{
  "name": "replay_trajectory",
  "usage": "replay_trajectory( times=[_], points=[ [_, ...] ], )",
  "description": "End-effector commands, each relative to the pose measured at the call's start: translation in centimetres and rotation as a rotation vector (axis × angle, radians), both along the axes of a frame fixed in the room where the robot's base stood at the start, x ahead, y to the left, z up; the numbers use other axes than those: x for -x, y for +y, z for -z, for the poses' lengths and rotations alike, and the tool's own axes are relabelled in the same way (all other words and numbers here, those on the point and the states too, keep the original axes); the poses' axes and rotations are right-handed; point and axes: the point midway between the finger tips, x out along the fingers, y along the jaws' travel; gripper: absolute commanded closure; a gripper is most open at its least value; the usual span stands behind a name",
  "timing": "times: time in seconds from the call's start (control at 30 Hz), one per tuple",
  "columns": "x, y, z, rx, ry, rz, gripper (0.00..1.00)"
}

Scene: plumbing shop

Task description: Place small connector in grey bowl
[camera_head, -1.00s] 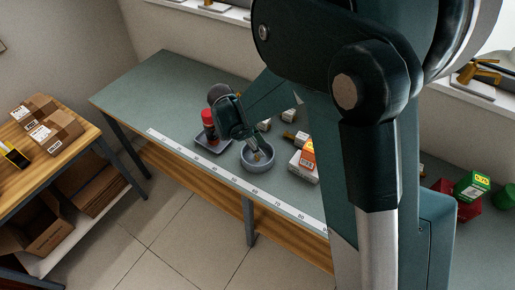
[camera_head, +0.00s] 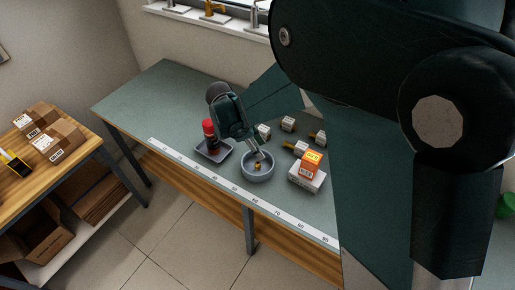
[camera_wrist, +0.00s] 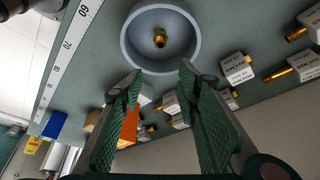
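The grey bowl (camera_head: 257,172) stands on the green workbench near its front edge. A small brass connector (camera_head: 258,166) lies inside the bowl. In the wrist view the connector (camera_wrist: 160,39) rests on the floor of the bowl (camera_wrist: 128,50), within its rim. My gripper (camera_head: 262,153) is over the back of the bowl in the head view. In the wrist view my gripper (camera_wrist: 158,75) has its two green-padded fingers spread wide, with nothing between the tips, and the connector is beyond them.
A grey tray (camera_head: 222,156) with a red-capped dark bottle (camera_head: 209,133) stands left of the bowl. An orange box (camera_head: 311,165) sits on a white box (camera_head: 306,180) to the right. Several small white boxes with brass fittings (camera_head: 288,124) stand behind. A ruler strip (camera_head: 265,209) runs along the front edge.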

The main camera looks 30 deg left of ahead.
Motion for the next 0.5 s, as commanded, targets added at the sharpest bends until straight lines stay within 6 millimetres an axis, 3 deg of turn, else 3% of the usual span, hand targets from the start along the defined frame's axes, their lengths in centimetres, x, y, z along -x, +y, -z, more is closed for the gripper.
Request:
replay_trajectory(
  times=[0.5],
  points=[
    [-0.48, -0.92, -0.62, -0.004, 0.005, -0.008, 0.67]
  ],
)
